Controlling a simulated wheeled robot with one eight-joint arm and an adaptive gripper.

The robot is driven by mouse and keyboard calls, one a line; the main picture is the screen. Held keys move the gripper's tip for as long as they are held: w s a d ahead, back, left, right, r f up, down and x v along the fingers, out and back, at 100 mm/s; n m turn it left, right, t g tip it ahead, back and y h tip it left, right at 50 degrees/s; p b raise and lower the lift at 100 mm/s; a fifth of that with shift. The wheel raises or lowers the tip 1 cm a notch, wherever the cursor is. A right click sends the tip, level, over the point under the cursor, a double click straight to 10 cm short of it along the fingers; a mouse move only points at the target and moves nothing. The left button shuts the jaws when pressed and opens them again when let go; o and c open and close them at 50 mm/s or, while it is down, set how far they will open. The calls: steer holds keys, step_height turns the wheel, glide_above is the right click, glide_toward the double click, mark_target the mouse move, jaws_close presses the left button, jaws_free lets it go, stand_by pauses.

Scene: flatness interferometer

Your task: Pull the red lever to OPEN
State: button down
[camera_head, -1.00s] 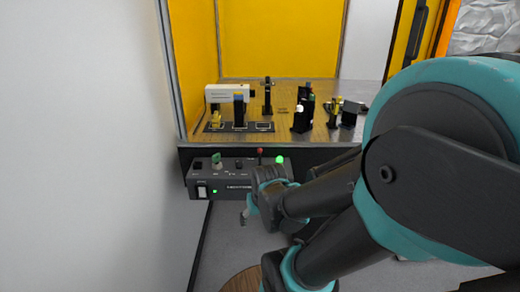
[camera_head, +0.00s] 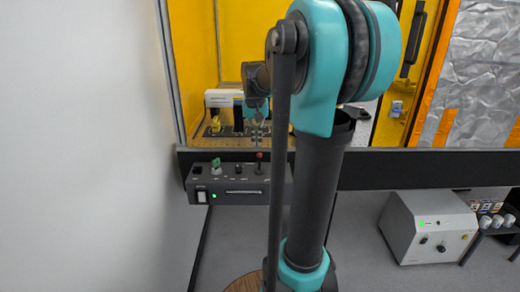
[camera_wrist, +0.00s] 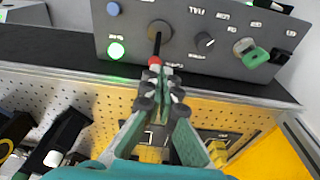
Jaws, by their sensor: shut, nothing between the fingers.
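The red lever, a dark stem with a red knob (camera_head: 259,155), stands on the dark control box (camera_head: 226,184). In the wrist view the red knob (camera_wrist: 155,62) is right at my fingertips, with its dark stem running to a round base on the panel. My gripper (camera_wrist: 160,76) is shut and empty, its tips close to the knob; whether they touch it I cannot tell. In the head view my gripper (camera_head: 257,138) hangs just above the knob, partly behind my arm. Any OPEN label is too small to read.
The panel also holds a green-lit button (camera_wrist: 116,49), a dark knob (camera_wrist: 205,42) and a green handle (camera_wrist: 255,57). A perforated optical table (camera_wrist: 100,105) with instruments lies beside it in the yellow enclosure. A grey box (camera_head: 428,228) stands at right. A white wall is at left.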

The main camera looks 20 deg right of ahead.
steer(key=shift+m+g, duration=0.3)
steer(key=shift+m, duration=0.1)
steer(key=w+r, duration=0.1)
steer(key=w+d+r, duration=0.1)
steer(key=w+r, duration=0.1)
steer(key=shift+d+r, duration=0.35)
steer(key=shift+r, duration=0.05)
steer(key=f, duration=1)
steer(key=shift+w+d, duration=0.35)
steer(key=shift+s+r+t, duration=0.15)
steer(key=shift+s+t, duration=0.1)
steer(key=shift+t, duration=0.15)
